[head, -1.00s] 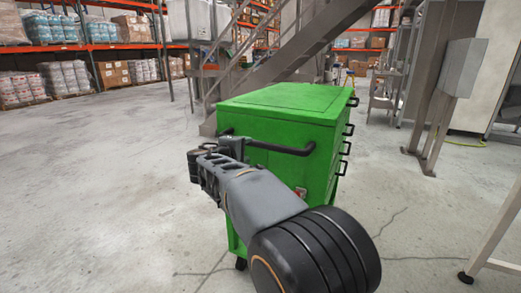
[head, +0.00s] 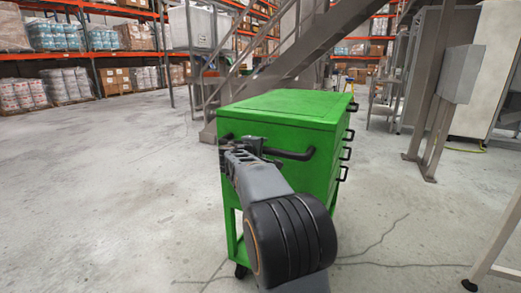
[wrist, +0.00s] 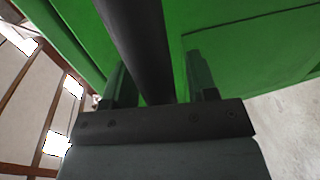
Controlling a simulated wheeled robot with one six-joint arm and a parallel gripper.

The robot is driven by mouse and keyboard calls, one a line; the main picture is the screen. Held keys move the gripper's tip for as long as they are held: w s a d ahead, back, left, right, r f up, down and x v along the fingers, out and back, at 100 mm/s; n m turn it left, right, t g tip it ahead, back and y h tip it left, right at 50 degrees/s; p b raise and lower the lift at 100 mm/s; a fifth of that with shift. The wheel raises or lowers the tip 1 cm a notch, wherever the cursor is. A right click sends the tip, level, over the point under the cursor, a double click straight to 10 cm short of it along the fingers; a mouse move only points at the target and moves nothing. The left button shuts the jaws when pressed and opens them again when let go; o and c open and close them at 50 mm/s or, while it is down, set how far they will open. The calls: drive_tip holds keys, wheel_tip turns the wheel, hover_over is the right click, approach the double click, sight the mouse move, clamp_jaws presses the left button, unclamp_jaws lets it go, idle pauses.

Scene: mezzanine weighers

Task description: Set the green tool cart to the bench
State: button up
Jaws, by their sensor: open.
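The green tool cart (head: 285,165) stands upright on the floor in front of me, with a flat closed top. A black handle bar (head: 290,154) runs along its near side, and several black drawer pulls line its right side. My gripper (head: 248,146) is at the left part of this handle in the head view. In the wrist view my gripper (wrist: 158,80) is open, with the dark handle bar (wrist: 138,35) running between its two fingers. The green cart body (wrist: 225,25) fills the background there. I cannot identify the bench for certain.
A pale leg (head: 500,235) with a black foot stands at the lower right; what it supports is out of view. A metal staircase (head: 300,45) rises behind the cart. A grey box on a post (head: 460,72) stands to the right. The floor on the left is clear.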

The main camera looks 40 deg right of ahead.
drive_tip(key=shift+c, duration=0.4)
clamp_jaws()
drive_tip(key=shift+a, duration=0.1)
